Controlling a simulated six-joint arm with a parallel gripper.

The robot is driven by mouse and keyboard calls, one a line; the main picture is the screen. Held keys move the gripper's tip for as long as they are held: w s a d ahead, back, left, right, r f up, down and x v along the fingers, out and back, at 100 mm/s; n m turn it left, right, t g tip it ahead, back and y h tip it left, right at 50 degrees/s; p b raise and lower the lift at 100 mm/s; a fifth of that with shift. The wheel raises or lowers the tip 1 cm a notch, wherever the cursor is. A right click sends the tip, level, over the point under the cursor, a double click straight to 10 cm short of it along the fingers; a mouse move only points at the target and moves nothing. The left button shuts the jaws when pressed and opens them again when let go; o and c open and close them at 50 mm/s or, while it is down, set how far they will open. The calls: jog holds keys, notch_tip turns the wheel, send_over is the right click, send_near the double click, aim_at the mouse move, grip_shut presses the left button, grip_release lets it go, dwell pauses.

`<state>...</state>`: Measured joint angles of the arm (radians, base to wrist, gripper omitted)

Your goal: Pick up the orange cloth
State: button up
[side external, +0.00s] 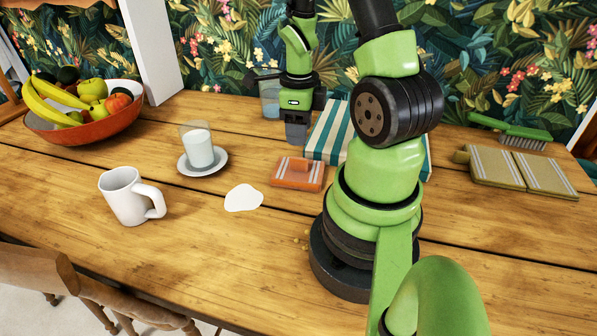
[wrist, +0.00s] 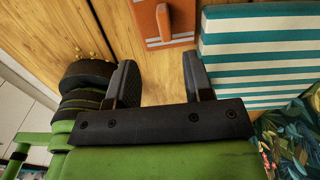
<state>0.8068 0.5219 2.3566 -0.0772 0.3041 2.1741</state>
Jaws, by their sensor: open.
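The orange cloth (side external: 298,174) lies folded on the wooden table, with pale stripes and a raised orange strip on top. It also shows at the top of the wrist view (wrist: 163,24), partly cut off by the frame edge. My gripper (side external: 297,140) points down above the table, just behind the cloth in the side external view. In the wrist view my gripper (wrist: 158,82) has its two dark fingers spread apart with nothing between them. The cloth is beyond the fingertips and apart from them.
A teal-and-white striped cloth (side external: 325,140) lies right beside the orange one. A glass of milk (side external: 200,150) on a saucer (side external: 218,160), a white spill (side external: 243,198), a mug (side external: 126,196) and a fruit bowl (side external: 88,130) stand left. Yellowish cloths (side external: 520,170) and a green brush (side external: 510,130) lie right.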

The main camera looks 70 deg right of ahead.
aim_at(299, 158)
notch_tip(299, 158, down, 4)
jog(key=shift+r, duration=0.25)
jog(key=shift+w+d+f, duration=0.1)
jog(key=shift+d+f, duration=0.05)
jog(key=shift+f, duration=1.2)
jog(key=shift+w+d+f, duration=0.1)
jog(key=shift+d+f, duration=0.05)
jog(key=shift+f, duration=1.15)
grip_shut()
